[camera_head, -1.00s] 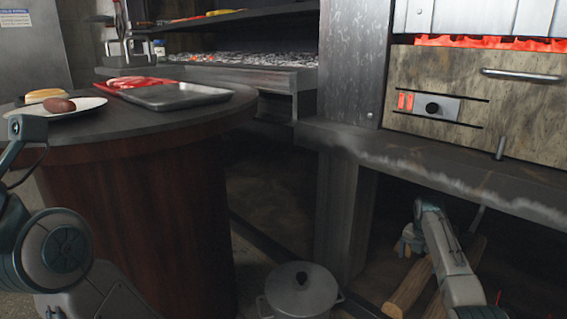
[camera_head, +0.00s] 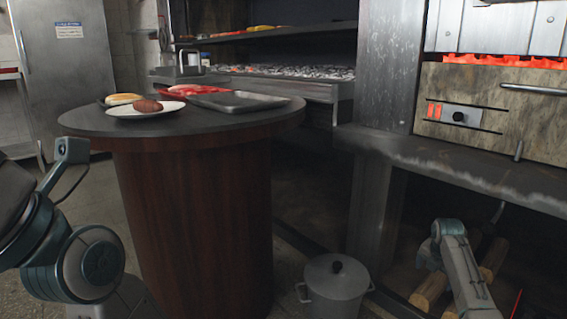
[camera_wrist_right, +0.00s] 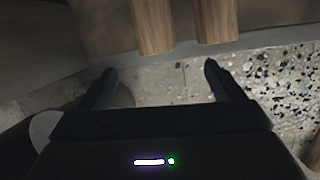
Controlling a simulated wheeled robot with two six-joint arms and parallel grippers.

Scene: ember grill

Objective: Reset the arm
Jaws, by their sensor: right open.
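My right arm (camera_head: 462,268) reaches low in front of the open space under the grill, near the logs, in the head view. Its fingertips are hard to make out there. In the right wrist view my right gripper (camera_wrist_right: 160,72) is open, with its two fingers wide apart and nothing between them. Beyond the fingers are two wooden logs (camera_wrist_right: 153,25) and a speckled floor (camera_wrist_right: 270,85). My left arm (camera_head: 90,262) is folded at the left edge of the head view, and its fingers do not show.
A round table (camera_head: 85,122) holds a plate (camera_head: 122,112) with a brown item, a bun (camera_head: 124,99) and a metal tray (camera_head: 238,101). A lidded pot (camera_head: 337,285) stands on the floor. The stone-fronted grill (camera_head: 545,125) is at right; a fridge (camera_head: 65,70) is at back left.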

